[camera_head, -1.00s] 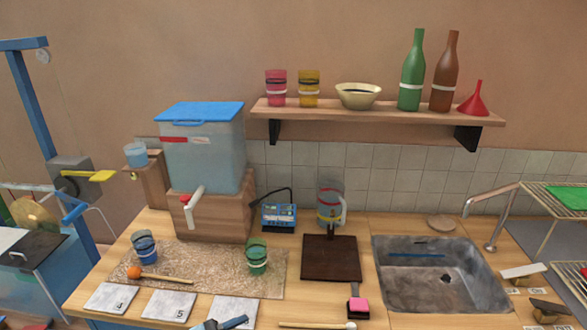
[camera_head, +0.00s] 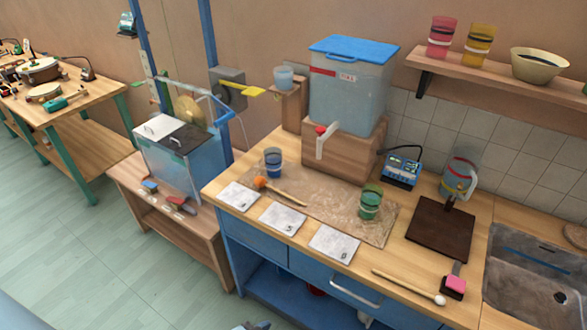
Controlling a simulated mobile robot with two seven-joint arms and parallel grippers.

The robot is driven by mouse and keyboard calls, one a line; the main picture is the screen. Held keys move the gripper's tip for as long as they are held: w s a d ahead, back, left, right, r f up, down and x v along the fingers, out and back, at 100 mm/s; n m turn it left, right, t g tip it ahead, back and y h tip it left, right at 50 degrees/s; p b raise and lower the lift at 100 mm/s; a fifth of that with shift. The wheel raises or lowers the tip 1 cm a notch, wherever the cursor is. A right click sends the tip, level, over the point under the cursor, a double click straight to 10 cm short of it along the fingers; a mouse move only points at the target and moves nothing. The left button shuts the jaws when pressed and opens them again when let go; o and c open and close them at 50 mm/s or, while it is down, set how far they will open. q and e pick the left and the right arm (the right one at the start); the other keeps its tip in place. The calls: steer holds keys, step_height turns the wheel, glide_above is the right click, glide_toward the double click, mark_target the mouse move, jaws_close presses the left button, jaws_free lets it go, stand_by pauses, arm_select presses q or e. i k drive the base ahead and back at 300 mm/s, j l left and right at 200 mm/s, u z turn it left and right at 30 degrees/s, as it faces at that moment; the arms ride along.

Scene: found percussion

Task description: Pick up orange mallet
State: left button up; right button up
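The orange mallet (camera_head: 283,195) lies on the speckled mat (camera_head: 325,212) on the wooden counter, with its round orange head at the left and its wooden handle pointing right and toward the front. A blue cup (camera_head: 273,162) stands just behind the head. Only a small grey-blue tip, apparently of my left gripper (camera_head: 251,326), shows at the bottom edge, in front of the counter and well short of the mallet. Its fingers are too cut off to tell open from shut. My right gripper is not seen.
White numbered tiles (camera_head: 282,219) lie along the counter's front edge before the mallet. A green cup (camera_head: 370,202) stands to the right on the mat. A wooden block (camera_head: 340,150) with a lidded tank rises behind. A low bench (camera_head: 165,215) stands left, beside open floor.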

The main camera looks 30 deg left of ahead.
mark_target(259, 182)
steer(key=i+j+z, duration=0.1)
steer(key=j, duration=1.85)
